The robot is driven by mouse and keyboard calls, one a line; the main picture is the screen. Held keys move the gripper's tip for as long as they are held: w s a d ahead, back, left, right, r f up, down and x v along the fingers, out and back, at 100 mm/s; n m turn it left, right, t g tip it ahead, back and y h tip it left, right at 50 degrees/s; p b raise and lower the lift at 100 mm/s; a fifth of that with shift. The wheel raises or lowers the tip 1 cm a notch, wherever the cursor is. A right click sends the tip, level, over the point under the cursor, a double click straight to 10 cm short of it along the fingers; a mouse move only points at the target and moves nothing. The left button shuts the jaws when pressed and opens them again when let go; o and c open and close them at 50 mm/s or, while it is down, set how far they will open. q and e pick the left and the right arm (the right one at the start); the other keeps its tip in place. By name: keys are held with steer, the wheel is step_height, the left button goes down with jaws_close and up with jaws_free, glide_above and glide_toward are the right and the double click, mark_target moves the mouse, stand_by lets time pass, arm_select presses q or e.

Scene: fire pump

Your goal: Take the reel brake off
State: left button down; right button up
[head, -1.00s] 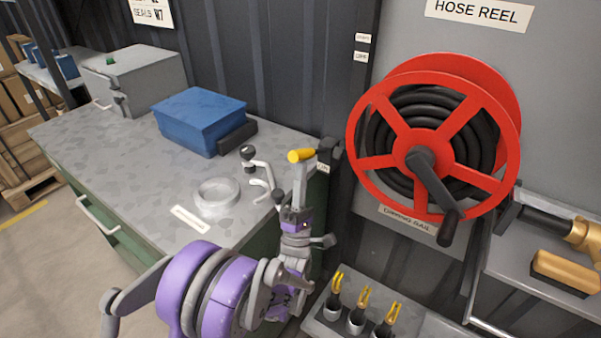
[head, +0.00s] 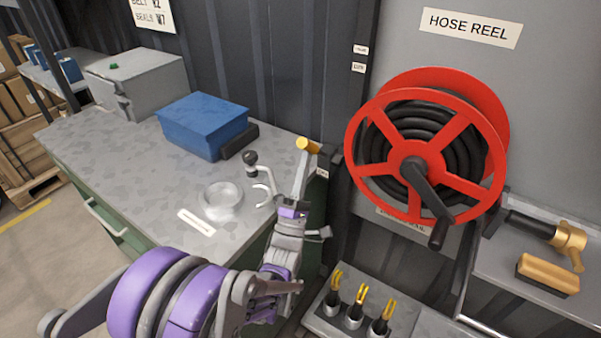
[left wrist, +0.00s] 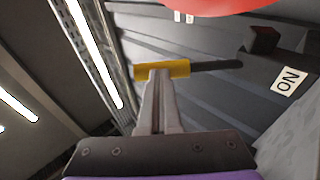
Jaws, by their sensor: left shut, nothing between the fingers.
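The reel brake lever has a yellow grip (head: 308,145) and stands left of the red hose reel (head: 415,165), by the dark post. In the left wrist view the yellow grip (left wrist: 162,70) sits on a dark rod that runs right. My left gripper (head: 303,158) is shut and empty, its fingertips right at the grip from below. In the wrist view the shut fingers (left wrist: 158,75) overlap the grip's lower edge; whether they press on it I cannot tell. My right gripper is not in view.
A grey workbench (head: 110,165) holds a blue box (head: 203,122) and a round dish (head: 221,198). A small hooked part (head: 262,178) stands at its right edge. Yellow-tipped tools (head: 354,306) stand in holders below the reel. A shelf with a brass nozzle (head: 567,238) is at right.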

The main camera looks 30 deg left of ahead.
mark_target(315, 145)
arm_select(q)
steer(key=w+r+g+p, duration=0.1)
steer(key=p, duration=0.1)
steer(key=w+r+m+g+h+p, duration=0.1)
steer(key=r, duration=0.1)
steer(key=w+r+m+g+h+p, duration=0.1)
steer(key=g+p, duration=0.1)
steer(key=shift+d+r+p, duration=0.1)
steer(key=shift+r+p, duration=0.2)
steer(key=shift+r, duration=0.1)
steer(key=shift+w+r+g+h+p, duration=0.3)
steer(key=shift+w+g+p, duration=0.2)
steer(key=shift+w, duration=0.15)
steer(key=shift+w+r, duration=0.15)
steer(key=shift+w, duration=0.3)
steer(key=shift+r, duration=0.1)
steer(key=shift+r+p, duration=0.15)
steer(key=shift+p, duration=0.15)
steer(key=shift+d, duration=0.15)
